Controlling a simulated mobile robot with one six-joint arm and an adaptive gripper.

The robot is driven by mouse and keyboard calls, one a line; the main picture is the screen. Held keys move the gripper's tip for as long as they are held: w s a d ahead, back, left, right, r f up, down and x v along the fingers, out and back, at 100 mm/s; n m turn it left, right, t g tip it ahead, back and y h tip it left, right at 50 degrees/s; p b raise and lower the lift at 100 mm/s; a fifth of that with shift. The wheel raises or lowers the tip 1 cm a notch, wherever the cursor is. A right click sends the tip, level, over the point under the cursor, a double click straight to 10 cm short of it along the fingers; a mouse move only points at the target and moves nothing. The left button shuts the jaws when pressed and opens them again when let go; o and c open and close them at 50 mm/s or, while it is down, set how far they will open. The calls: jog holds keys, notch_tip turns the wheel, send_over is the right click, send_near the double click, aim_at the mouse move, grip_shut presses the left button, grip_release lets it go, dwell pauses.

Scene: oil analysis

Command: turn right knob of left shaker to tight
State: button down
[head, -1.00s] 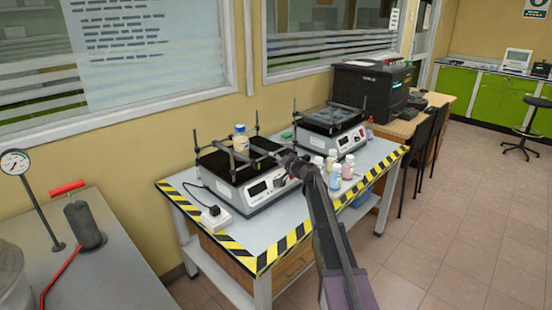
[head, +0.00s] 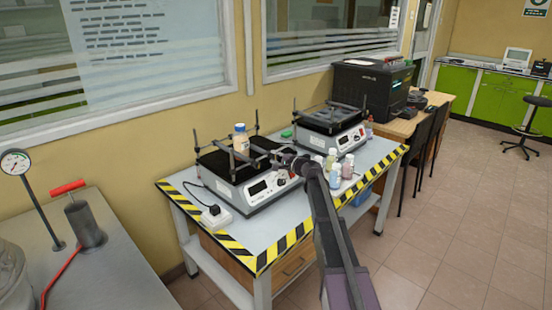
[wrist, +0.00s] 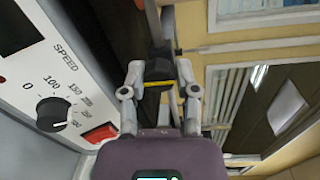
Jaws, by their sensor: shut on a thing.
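The left shaker (head: 262,197) is a white box with a black platform, upright posts and crossbars. A capped bottle (head: 240,138) stands on its platform between the bars. My gripper (head: 281,157) is at the platform's front right end, above the front panel. In the wrist view my gripper (wrist: 160,72) is shut on the black right knob (wrist: 158,60), one finger on each side of it. A yellow stripe shows across between the fingers. The knob is mostly hidden by the gripper in the head view, and its tightness cannot be told.
The speed dial (wrist: 52,113) and red switch (wrist: 100,132) sit on the panel close to my gripper. Several small bottles (head: 347,166) stand right of the left shaker. A second shaker (head: 330,130) stands behind. A white power block (head: 216,217) lies at the left front.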

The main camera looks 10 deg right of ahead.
dwell(0.4)
jog(key=shift+c, duration=1.8)
grip_release()
